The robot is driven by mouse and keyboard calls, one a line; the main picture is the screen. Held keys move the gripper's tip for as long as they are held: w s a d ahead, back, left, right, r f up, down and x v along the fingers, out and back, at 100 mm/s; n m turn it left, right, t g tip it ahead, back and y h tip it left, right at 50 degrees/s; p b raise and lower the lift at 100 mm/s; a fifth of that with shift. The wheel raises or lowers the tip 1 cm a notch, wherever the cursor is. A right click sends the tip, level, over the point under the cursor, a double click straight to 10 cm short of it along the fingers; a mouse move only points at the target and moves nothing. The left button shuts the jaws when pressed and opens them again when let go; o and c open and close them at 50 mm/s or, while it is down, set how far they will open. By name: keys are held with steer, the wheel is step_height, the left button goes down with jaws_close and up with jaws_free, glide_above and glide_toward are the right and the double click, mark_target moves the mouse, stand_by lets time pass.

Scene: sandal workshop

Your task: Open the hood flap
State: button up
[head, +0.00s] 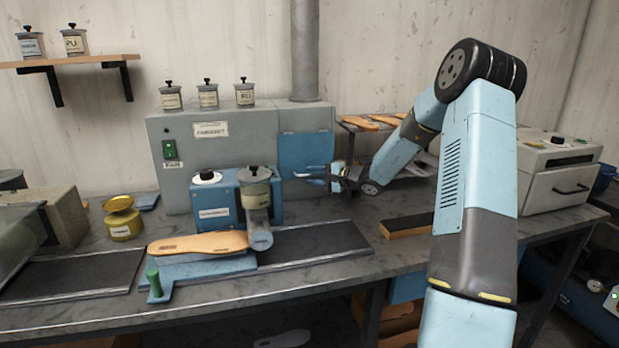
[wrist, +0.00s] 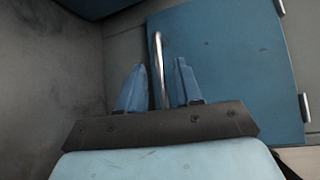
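The hood flap (head: 304,152) is a blue panel on the right front of the grey hood cabinet (head: 235,137). It looks closed, lying against the front. In the wrist view the flap (wrist: 230,62) fills the upper right, with metal hinges on its right edge. A thin metal bar handle (wrist: 158,52) stands near its left edge. My gripper (head: 312,176) is in front of the flap's lower part. In the wrist view my gripper (wrist: 160,76) is open, with the handle between its blue fingers and gaps visible on both sides.
A blue dispenser box (head: 214,200) with a grey canister (head: 256,190) stands left of my gripper. A sandal sole (head: 199,244) lies on a blue fixture in front. A rack with soles (head: 372,122) and a white machine (head: 556,170) stand to the right.

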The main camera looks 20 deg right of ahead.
jaws_close()
stand_by(0.3)
